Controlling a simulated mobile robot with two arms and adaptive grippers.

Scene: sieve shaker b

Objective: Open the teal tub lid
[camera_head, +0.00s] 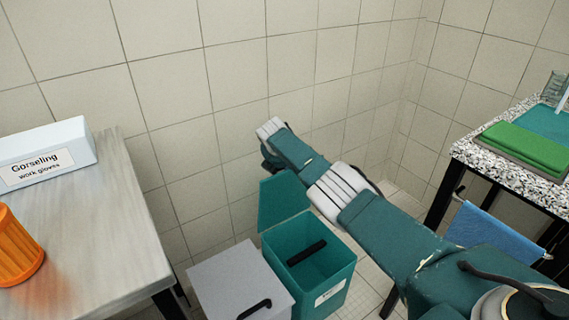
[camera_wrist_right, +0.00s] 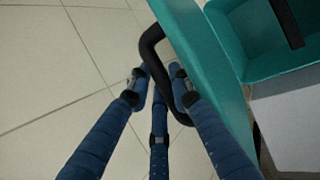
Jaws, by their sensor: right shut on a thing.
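The teal tub (camera_head: 330,272) stands on the floor with its mouth uncovered. Its teal lid (camera_head: 282,203) is swung up, standing steeply at the tub's far left side. The lid also shows in the right wrist view (camera_wrist_right: 208,75), with a black loop handle (camera_wrist_right: 152,42) on its outer face. My right gripper (camera_wrist_right: 158,82) is shut on this handle, its blue fingers around the bar. In the head view the lid hides the fingers. My left gripper is in neither view.
A dark bar (camera_head: 306,252) lies inside the tub. A grey-lidded bin (camera_head: 235,285) stands close at left. A table with a glove box (camera_head: 45,152) and orange container (camera_head: 15,250) is at left. A speckled-top table (camera_head: 490,165) is at right. Tiled walls stand behind.

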